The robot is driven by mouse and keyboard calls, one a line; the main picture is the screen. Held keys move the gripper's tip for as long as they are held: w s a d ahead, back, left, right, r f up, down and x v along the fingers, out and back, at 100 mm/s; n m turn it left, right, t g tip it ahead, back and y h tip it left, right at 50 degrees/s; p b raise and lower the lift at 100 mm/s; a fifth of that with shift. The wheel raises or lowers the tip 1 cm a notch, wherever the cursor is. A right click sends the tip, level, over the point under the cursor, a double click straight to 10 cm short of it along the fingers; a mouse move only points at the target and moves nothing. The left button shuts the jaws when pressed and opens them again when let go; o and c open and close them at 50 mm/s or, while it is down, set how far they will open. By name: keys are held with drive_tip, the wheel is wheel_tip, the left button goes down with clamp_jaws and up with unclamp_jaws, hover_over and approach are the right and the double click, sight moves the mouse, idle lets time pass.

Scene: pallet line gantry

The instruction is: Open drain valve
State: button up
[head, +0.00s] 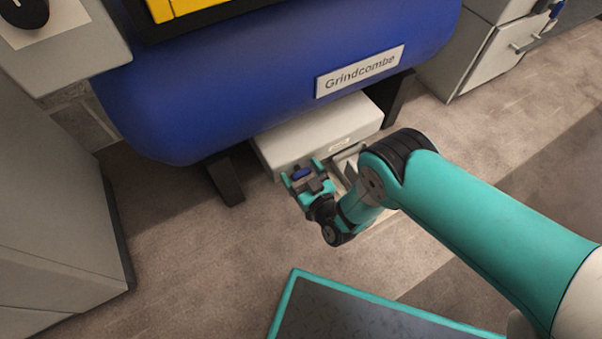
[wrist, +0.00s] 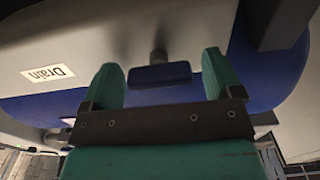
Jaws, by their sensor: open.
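The drain valve's blue handle (wrist: 160,76) sits on a short dark stem (wrist: 159,56) on a pale housing. My gripper (head: 301,170) is open at the front of the pale box under the tank, and the blue handle also shows there in the head view (head: 301,174). In the wrist view, the handle lies between the two green fingers, with a visible gap on each side. I cannot tell the handle's exact depth between the fingers.
A big blue tank (head: 270,80) marked "Grindcombe" stands on dark legs above the pale box (head: 320,130). A grey cabinet (head: 55,210) stands at left and another (head: 487,60) at upper right. A teal-edged platform (head: 350,312) is in front. Floor is clear at lower left.

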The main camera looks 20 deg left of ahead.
drive_tip(key=shift+c, duration=0.4)
drive_tip(key=c, duration=0.8)
drive_tip(key=shift+c, duration=0.2)
